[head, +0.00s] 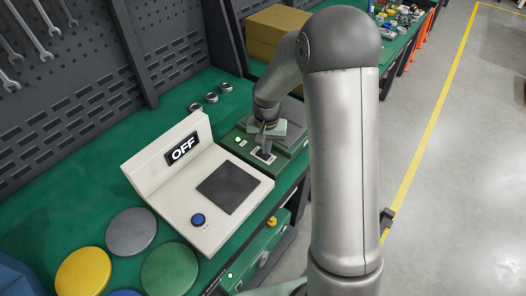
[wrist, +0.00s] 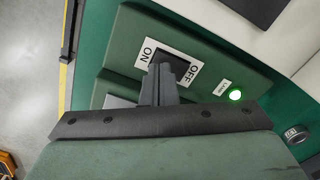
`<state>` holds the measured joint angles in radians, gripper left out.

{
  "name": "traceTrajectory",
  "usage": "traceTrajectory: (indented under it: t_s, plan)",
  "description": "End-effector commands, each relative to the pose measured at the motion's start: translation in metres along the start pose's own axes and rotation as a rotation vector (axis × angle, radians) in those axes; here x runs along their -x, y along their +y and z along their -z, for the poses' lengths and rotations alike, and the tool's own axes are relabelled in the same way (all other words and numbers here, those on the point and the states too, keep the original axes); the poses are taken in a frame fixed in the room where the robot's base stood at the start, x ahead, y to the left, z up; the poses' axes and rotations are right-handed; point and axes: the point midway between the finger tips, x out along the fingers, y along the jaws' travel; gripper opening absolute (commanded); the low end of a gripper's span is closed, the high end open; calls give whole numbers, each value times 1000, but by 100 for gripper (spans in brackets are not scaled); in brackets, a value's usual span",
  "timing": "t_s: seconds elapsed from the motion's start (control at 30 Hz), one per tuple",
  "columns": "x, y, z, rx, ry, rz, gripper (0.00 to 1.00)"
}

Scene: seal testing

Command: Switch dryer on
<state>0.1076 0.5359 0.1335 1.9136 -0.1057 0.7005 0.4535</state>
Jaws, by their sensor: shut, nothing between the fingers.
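A green box (head: 288,150) stands on the bench behind the white device. It carries a black switch on a white plate marked ON and OFF (wrist: 196,72); the plate also shows in the head view (head: 262,157). In the wrist view, ON is at the left end of the switch and OFF at the right.
The white device (head: 232,235) shows OFF on its display (head: 183,149), with a black pad and a blue button (head: 198,220). Coloured discs (head: 131,231) lie in front. Several metal rings (head: 211,98) lie near the pegboard. Cardboard boxes (head: 272,40) stand behind the green box.

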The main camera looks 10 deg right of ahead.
Motion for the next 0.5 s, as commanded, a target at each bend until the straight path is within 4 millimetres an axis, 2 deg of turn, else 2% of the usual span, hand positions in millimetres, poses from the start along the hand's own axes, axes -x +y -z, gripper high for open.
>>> traceTrajectory:
  t_s: [0.03, 0.5]
  plan:
    - [7, 0, 0, 0, 1, 0, 0]
    - [45, 0, 0, 1, 2, 1, 0]
